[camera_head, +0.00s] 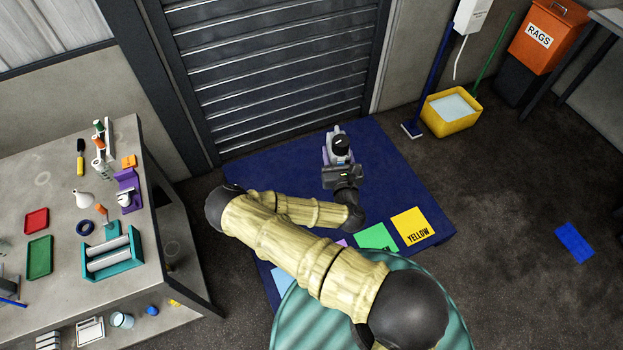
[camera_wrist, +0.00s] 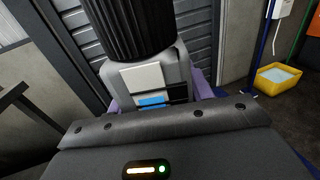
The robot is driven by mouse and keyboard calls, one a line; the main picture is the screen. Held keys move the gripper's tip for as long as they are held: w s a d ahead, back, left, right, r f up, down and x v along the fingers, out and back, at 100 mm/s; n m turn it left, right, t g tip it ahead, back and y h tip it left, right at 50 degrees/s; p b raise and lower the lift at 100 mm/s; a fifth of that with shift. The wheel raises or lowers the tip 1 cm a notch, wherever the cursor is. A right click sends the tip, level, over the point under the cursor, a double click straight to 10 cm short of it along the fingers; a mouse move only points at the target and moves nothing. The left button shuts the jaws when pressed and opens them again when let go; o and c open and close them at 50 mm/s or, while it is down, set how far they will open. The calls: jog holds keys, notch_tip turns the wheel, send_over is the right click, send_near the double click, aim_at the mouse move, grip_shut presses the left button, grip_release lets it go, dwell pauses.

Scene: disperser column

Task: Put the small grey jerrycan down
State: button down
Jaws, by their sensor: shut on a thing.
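The small grey jerrycan (camera_head: 338,139) has a black cap and is held at the end of my arm, over the far part of the dark blue mat. My gripper (camera_head: 336,158) is shut on it, with purple fingers at its sides. In the wrist view the jerrycan (camera_wrist: 172,72) fills the middle, upright in the picture, with a large ribbed black cap and a white, blue and black label. The purple fingers of my gripper (camera_wrist: 158,96) show on both sides of it. Its base is hidden behind the gripper body, so I cannot tell whether it touches the mat.
The blue mat (camera_head: 270,165) carries a yellow card (camera_head: 411,226), a green card (camera_head: 376,238) and other cards partly hidden by my arm. A shutter door (camera_head: 280,70) stands behind. A cluttered bench (camera_head: 60,180) is left; a yellow bucket (camera_head: 450,112) is right.

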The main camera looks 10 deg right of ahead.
jog(key=shift+w+a, duration=0.25)
jog(key=shift+w, duration=0.2)
jog(key=shift+s+r, duration=0.1)
jog(key=shift+s, duration=0.15)
jog(key=shift+a+f+b, duration=0.25)
jog(key=shift+f+b, duration=0.2)
jog(key=shift+f, duration=0.05)
jog(key=w+a+f+m+h+b, duration=0.2)
jog(key=a+f+b, duration=0.3)
jog(key=f+b, duration=1.2)
jog(key=w+a+f+m+g+h+b, duration=0.1)
jog(key=a+f+b, duration=0.5)
jog(key=f+b, duration=1.2)
jog(key=w+a+f+m+g+h+b, duration=0.1)
jog(key=w+a+f+h+b, duration=0.4)
jog(key=f+b, duration=1.2)
notch_tip(320, 180, down, 3)
jog(key=shift+w+a+r+m+h, duration=0.15)
jog(key=shift+a+m+h, duration=0.25)
jog(key=shift+a+m, duration=0.45)
jog(key=shift+d, duration=0.1)
notch_tip(320, 180, down, 6)
jog(key=b, duration=0.4)
jog(key=shift+f, duration=0.2)
